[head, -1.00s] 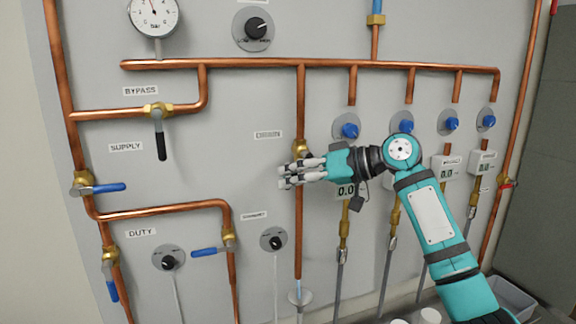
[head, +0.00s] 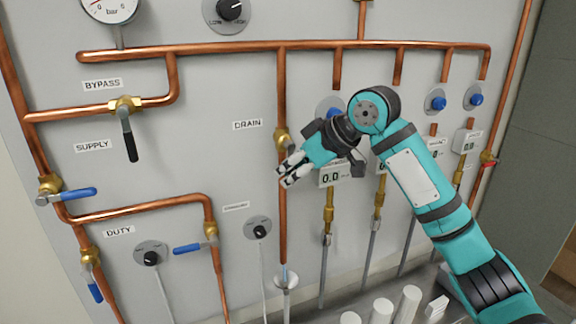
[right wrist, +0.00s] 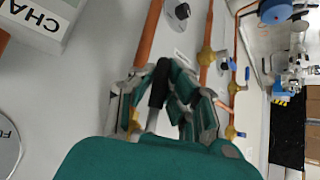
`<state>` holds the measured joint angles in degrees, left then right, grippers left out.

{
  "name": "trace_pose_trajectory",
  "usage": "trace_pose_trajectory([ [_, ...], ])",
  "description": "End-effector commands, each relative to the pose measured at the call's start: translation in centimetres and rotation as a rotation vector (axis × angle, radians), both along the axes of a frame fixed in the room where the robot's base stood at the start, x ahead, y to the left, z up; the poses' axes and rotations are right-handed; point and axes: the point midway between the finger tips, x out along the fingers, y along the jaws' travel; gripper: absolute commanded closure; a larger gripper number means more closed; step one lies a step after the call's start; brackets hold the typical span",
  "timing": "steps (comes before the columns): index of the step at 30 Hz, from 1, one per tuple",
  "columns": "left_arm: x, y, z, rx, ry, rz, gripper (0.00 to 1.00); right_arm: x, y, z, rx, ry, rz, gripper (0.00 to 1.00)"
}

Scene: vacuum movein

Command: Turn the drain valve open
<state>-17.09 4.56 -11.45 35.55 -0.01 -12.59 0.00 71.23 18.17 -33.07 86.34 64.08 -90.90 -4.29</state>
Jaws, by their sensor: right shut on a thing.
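The drain valve (head: 283,138) is a brass body on a vertical copper pipe, right of the DRAIN label (head: 247,125). My right gripper (head: 290,172) is just below the valve body in the head view, its fingers pointing down and left across the pipe. In the right wrist view, the gripper's fingers (right wrist: 160,98) are closed around a black lever handle (right wrist: 158,84). In the head view the fingers hide the handle, so its exact angle is hard to tell. My left gripper is not in view.
The bypass valve (head: 125,104) has a black lever hanging down. The supply valve (head: 50,188) and duty valve (head: 88,256) have blue levers. A digital meter (head: 332,174) sits close to the right of my gripper. White cylinders (head: 380,311) stand below the panel.

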Motion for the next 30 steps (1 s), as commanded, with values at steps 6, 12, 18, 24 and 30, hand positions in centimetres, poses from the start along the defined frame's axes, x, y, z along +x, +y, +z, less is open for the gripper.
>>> trace_pose_trajectory([
  [6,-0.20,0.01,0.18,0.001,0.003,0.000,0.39,0.01,-0.21,0.06,-0.020,-0.007,-0.002,1.00],
  [12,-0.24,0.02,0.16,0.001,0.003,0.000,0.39,0.01,-0.23,0.06,-0.020,-0.007,-0.002,1.00],
  [18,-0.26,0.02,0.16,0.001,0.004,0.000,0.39,0.02,-0.23,0.06,-0.019,-0.007,-0.003,0.76],
  [24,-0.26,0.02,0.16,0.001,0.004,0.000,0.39,-0.01,-0.18,0.02,-0.017,-0.005,-0.002,0.63],
  [30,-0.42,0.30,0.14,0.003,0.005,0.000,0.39,-0.09,-0.26,0.15,-0.017,-0.005,-0.001,0.63],
])
